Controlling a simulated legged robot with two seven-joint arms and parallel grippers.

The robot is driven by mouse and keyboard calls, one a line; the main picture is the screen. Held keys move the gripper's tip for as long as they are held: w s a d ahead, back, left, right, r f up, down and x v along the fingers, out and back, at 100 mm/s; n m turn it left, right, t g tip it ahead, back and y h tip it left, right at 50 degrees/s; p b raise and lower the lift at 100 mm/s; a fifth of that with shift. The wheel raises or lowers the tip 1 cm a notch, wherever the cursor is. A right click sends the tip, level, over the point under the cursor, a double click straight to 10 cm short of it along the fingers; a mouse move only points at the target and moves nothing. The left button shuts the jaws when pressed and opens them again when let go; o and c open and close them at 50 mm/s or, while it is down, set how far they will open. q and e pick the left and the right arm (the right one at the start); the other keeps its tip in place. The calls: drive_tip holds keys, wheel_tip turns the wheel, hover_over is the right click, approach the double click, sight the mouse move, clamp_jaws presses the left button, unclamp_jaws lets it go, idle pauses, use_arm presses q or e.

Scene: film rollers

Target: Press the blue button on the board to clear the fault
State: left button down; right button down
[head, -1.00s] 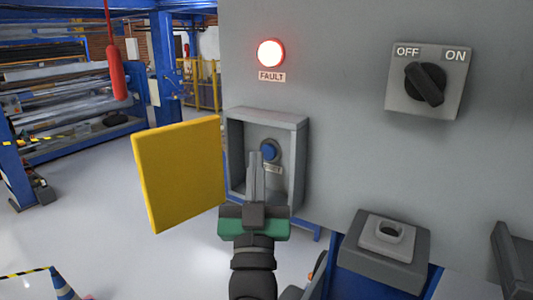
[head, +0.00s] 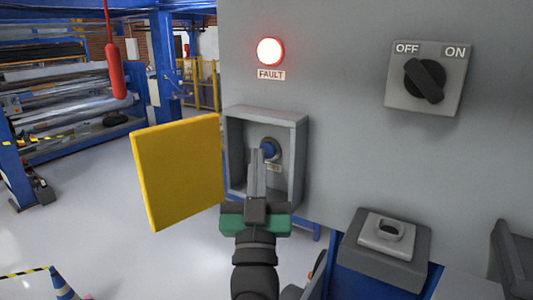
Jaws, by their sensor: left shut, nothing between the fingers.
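The blue button (head: 268,147) sits in a grey open box (head: 297,160) on the grey board (head: 350,140). The box's yellow cover (head: 178,172) is swung open to the left. My left gripper (head: 258,153) is shut and empty, with its fingers inside the box outline. Its fingertips overlap the lower left edge of the button in the picture; I cannot tell whether they touch it. The red fault lamp (head: 270,51) above the box is lit. My right gripper is not in view.
A rotary switch (head: 427,80) marked OFF and ON is at the upper right of the board. A grey block with a socket (head: 385,236) stands at lower right. A red hanging pendant (head: 117,75) and film rollers are at the left, over open floor.

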use_arm(q)
drive_tip(key=shift+w+d, duration=0.35)
drive_tip(key=shift+w, duration=0.1)
idle(0.8)
idle(0.3)
drive_tip(key=shift+s+a+b, duration=0.5)
drive_tip(key=shift+s+b, duration=0.15)
drive_tip(key=shift+b, duration=0.2)
drive_tip(key=s+a+b, duration=0.1)
drive_tip(key=s, duration=0.1)
drive_tip(key=s+a+b, duration=0.1)
drive_tip(key=s+a, duration=0.1)
drive_tip(key=shift+s+b, duration=0.1)
drive_tip(key=shift+b, duration=0.25)
